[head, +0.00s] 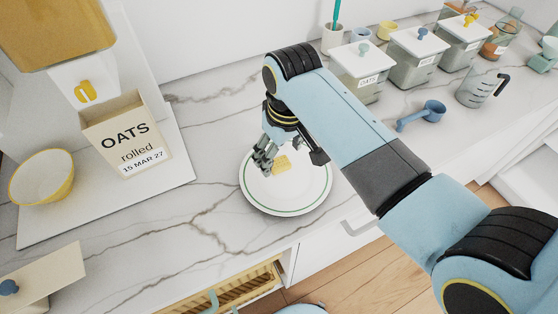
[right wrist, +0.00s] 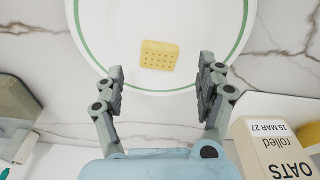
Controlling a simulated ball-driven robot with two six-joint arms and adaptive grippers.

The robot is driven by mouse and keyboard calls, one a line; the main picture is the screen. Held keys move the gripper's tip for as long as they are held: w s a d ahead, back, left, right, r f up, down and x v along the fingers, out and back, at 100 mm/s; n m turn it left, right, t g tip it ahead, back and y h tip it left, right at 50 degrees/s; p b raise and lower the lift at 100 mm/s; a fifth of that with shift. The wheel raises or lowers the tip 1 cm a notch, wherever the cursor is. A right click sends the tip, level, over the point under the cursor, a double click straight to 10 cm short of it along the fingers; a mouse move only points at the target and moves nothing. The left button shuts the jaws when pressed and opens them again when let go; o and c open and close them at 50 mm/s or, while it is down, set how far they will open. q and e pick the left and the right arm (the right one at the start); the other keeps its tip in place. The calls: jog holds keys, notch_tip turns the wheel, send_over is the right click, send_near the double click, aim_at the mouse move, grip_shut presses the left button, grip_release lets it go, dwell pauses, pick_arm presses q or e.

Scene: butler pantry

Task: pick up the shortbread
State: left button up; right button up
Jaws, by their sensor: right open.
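The shortbread (head: 282,165) is a small pale-yellow block lying on a white plate (head: 300,202) with a green ring. In the right wrist view the shortbread (right wrist: 159,56) shows rows of small holes on its top. My right gripper (head: 265,160) is over the left part of the plate, close to the shortbread. In the right wrist view the right gripper (right wrist: 160,82) is open and empty, and the shortbread lies just beyond its fingertips, between their lines. My left gripper is not in view.
An oats box (head: 125,140) and a yellow bowl (head: 42,177) stand to the left. Lidded canisters (head: 360,72), a blue scoop (head: 422,115) and a glass jug (head: 478,85) stand at the back right. An open drawer (head: 236,290) is below the front edge. Counter around the plate is clear.

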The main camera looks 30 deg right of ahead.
aim_at(280, 163)
notch_tip(280, 163, down, 3)
jog(key=shift+w+d+f, duration=0.1)
jog(key=shift+w, duration=0.05)
jog(key=shift+c, duration=1.5)
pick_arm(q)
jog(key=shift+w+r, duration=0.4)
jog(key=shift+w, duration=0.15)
pick_arm(e)
jog(key=c, duration=0.6)
